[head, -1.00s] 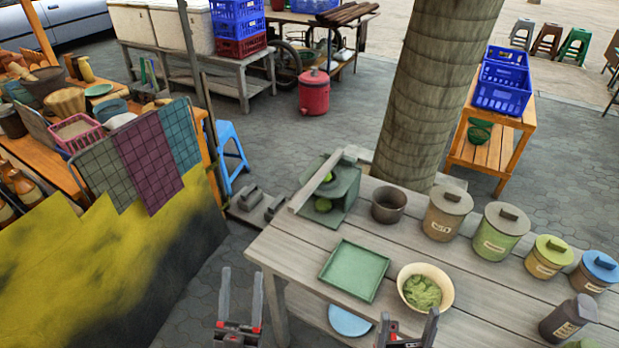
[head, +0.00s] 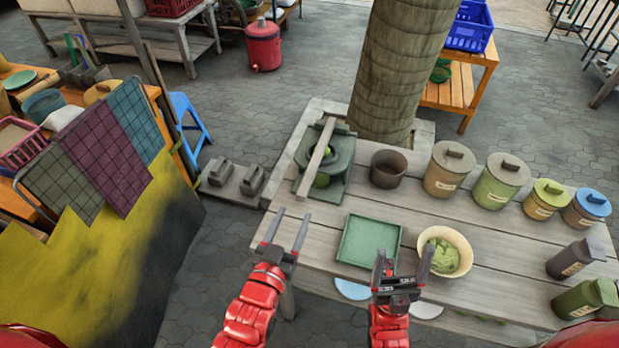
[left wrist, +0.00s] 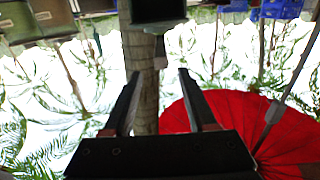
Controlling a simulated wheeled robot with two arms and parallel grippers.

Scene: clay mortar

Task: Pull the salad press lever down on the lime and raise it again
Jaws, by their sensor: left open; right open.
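The green salad press (head: 338,178) stands at the far left corner of the wooden table. Its pale wooden lever (head: 317,157) lies slanted across the top, with its near end at the left side. A green lime (head: 322,180) shows in the press under the lever, partly hidden. My left gripper (head: 288,228) is open and empty at the table's left front edge, short of the press. My right gripper (head: 404,262) is open and empty in front of the green tray and the bowl. The left wrist view shows the open left fingers (left wrist: 158,98) with nothing between them.
A green square tray (head: 369,240) and a cream bowl (head: 445,250) of green food lie on the table (head: 300,235). A dark pot (head: 388,168) stands right of the press, and several lidded jars line the back. A tree trunk (head: 405,75) rises behind.

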